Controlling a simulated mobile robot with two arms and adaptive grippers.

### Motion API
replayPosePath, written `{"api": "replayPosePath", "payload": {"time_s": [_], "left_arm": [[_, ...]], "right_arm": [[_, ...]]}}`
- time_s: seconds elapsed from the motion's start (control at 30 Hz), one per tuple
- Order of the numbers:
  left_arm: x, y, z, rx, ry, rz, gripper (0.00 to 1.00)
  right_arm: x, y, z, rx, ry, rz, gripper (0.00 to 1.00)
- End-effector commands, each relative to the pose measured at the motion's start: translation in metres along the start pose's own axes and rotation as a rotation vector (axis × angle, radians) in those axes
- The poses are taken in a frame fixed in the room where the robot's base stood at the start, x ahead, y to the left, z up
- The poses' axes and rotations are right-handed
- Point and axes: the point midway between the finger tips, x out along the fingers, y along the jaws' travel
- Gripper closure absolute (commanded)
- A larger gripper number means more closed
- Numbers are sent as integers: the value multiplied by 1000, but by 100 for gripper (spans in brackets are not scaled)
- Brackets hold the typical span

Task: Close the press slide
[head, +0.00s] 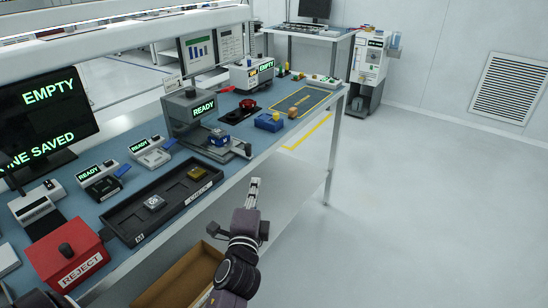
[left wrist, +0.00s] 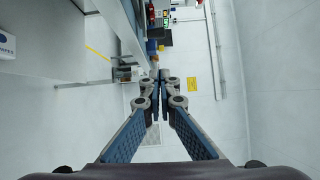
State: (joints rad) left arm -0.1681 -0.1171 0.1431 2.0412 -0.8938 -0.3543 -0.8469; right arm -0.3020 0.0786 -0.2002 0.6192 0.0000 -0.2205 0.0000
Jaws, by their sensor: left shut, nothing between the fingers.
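The press (head: 190,112) is a grey box with a READY display, standing mid-bench. Its slide (head: 236,150) extends out from the press front towards the bench edge. My right gripper is in neither view.
A black tray (head: 125,222) with two parts and a red REJECT box (head: 70,258) stand at the left. A blue block (head: 268,122) and a yellow-outlined mat (head: 303,101) lie right of the press. A cardboard box (head: 180,278) is below the bench. Floor to the right is clear.

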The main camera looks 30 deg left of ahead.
Motion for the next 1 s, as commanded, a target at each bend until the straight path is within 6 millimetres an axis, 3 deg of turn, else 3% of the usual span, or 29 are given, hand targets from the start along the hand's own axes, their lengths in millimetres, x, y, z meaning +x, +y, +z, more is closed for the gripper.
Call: {"api": "replayPosePath", "payload": {"time_s": [0.17, 0.67, 0.7, 1.0], "left_arm": [[12, -8, 3, 10, -7, -12, 100], [103, -8, 3, 6, -6, -11, 100], [107, -9, 10, 10, -7, -9, 100], [127, -7, 30, 6, -5, -8, 100]], "right_arm": [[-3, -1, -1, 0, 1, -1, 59], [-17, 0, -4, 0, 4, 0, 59], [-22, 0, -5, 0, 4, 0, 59], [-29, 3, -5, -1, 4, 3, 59]]}}
